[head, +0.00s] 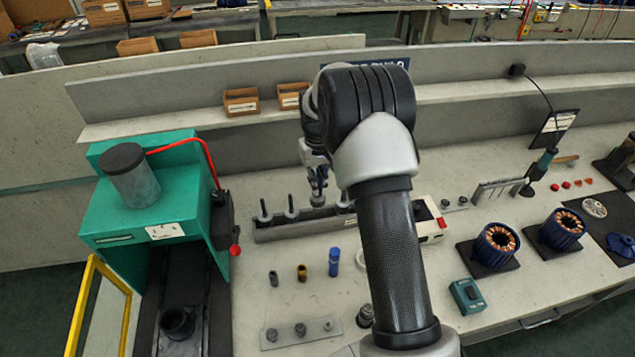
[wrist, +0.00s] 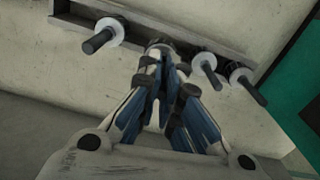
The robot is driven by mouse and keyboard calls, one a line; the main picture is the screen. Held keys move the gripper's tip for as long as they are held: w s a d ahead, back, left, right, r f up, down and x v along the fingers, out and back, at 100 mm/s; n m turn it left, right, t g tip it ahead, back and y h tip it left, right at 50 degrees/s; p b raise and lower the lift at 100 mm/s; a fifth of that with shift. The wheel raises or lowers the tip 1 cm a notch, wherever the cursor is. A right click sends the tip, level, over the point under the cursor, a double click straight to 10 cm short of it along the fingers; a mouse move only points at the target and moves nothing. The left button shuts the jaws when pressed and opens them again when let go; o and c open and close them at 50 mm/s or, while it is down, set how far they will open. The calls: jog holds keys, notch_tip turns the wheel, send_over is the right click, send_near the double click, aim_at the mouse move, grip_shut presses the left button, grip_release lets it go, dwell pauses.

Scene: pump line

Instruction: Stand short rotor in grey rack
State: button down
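The grey rack (head: 285,232) lies on the bench, a long low tray; it also crosses the top of the wrist view (wrist: 185,35). Two rotors (head: 291,208) stand at its left part with shafts up, and another is partly hidden behind my arm. The wrist view shows these rotors with pale discs and dark shafts (wrist: 104,38). My gripper (head: 318,182) is over the middle of the rack, pointing down. Its fingers (wrist: 165,72) close together around the short rotor, whose disc (wrist: 160,46) shows just past the fingertips at the rack. Its shaft and seating are hidden.
A green press (head: 150,205) with a red lever stands left of the rack. Small parts, including a blue cylinder (head: 334,262), stand in front of it. A white-and-red box (head: 430,222) adjoins on the right. Two copper-wound stators (head: 497,243) sit farther right.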

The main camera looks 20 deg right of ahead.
jog(key=shift+f+b, duration=0.4)
jog(key=shift+f, duration=0.45)
dwell(0.8)
jog(key=shift+f+b, duration=0.75)
jog(key=shift+f, duration=0.95)
jog(key=c, duration=1.7)
grip_release()
jog(key=shift+o, duration=1.1)
jog(key=shift+r+p, duration=2)
jog(key=shift+r, duration=1)
